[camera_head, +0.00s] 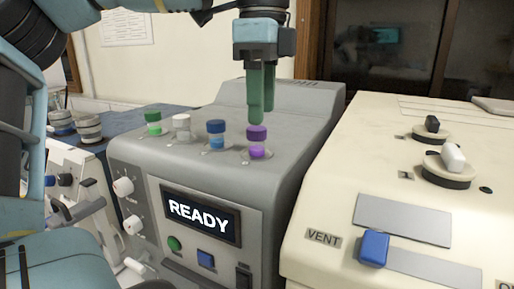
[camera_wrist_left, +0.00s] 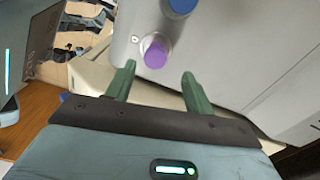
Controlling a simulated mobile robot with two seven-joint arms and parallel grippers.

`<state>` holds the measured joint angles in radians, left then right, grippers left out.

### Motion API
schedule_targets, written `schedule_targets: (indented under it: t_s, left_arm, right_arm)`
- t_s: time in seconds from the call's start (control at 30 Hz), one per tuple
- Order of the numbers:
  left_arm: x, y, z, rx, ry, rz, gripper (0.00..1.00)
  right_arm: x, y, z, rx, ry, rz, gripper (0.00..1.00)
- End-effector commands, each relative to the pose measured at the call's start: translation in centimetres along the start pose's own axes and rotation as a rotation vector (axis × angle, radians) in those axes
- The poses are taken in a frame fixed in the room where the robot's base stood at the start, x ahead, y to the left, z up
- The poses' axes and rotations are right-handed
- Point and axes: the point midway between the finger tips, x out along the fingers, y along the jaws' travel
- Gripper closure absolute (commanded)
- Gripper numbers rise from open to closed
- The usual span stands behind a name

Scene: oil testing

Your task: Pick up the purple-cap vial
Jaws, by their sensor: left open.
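The purple-cap vial (camera_head: 257,142) stands upright at the right end of a row of vials on top of the grey machine. In the left wrist view its purple cap (camera_wrist_left: 155,52) shows just beyond the fingertips, between them. My left gripper (camera_head: 262,113) points straight down above the vial, its green fingers ending close to the cap. In the left wrist view its fingers (camera_wrist_left: 159,70) are spread apart with nothing between them. My right gripper is not in view.
The blue-cap vial (camera_head: 216,134) stands left of the purple one, then the white-cap vial (camera_head: 182,127) and green-cap vial (camera_head: 153,122). The grey machine (camera_head: 300,97) shows READY. A cream machine (camera_head: 340,180) stands close on the right.

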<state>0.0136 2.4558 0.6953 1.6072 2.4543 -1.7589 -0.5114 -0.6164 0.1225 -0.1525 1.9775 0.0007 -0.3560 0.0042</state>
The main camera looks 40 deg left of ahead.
Motion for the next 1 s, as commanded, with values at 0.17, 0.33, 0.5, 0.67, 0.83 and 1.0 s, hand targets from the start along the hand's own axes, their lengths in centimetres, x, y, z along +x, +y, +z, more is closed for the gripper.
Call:
schedule_targets:
  t_s: [0.17, 0.33, 0.5, 0.67, 0.83, 1.0]
  left_arm:
    - [1.1, 0.4, 0.3, 0.000, 0.000, 0.000, 0.47]
    - [3.2, 0.9, 0.6, 0.001, 0.001, 0.000, 0.47]
    - [4.9, 0.8, 0.5, 0.000, 0.001, 0.000, 0.47]
    - [5.2, 0.8, 0.5, -0.001, 0.001, 0.000, 0.47]
    - [5.2, 0.8, 0.5, 0.000, 0.001, 0.000, 0.55]
    - [5.2, 0.8, 0.4, 0.000, 0.001, 0.000, 0.77]
  right_arm:
    - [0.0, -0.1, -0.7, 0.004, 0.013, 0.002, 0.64]
    - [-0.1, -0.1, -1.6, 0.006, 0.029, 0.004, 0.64]
    - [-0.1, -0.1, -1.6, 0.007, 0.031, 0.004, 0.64]
    - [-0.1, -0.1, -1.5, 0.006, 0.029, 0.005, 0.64]
    - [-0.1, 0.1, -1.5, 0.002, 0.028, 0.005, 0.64]
    - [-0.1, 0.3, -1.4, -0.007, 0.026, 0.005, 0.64]
